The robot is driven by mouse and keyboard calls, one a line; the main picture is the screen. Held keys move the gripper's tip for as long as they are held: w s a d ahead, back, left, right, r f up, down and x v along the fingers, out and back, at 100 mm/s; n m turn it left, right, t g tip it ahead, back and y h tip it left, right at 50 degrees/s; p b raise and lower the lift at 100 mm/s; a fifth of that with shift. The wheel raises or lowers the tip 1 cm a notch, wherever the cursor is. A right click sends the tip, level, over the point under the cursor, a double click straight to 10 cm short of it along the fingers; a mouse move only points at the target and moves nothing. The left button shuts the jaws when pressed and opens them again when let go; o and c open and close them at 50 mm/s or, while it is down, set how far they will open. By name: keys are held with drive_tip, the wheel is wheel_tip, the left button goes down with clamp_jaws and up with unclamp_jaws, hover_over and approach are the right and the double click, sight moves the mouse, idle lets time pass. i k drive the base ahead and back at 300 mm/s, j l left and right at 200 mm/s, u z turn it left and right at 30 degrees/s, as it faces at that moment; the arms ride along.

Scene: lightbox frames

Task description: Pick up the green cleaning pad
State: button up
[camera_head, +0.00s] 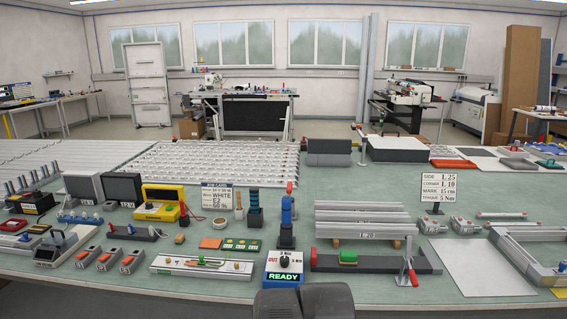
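A small bright green block with a yellowish underside, which looks like the green cleaning pad (348,255), lies on a long dark grey bar near the front of the table, right of centre. Two dark rounded parts, apparently my gripper (301,301), show at the bottom edge, in front of and left of the pad. They are apart from it. Their tips and the gap between them are too cut off to tell open from shut.
A red-handled clamp (411,265) stands just right of the pad. A sign block reading READY (285,279) stands to its left. Stacked aluminium profiles (362,219) lie behind it. A white sheet (484,268) covers table surface at right.

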sight(346, 257)
drive_tip(key=u, duration=2.25)
drive_tip(key=z, duration=2.15)
drive_tip(key=i+l+z, duration=0.15)
drive_tip(key=z, duration=0.15)
drive_tip(key=i+l+u, duration=0.15)
drive_tip(key=u, duration=0.2)
drive_tip(key=i+l+u, duration=0.1)
drive_tip(key=l+u, duration=0.3)
drive_tip(key=i+l+u, duration=0.1)
drive_tip(key=l+u, duration=0.25)
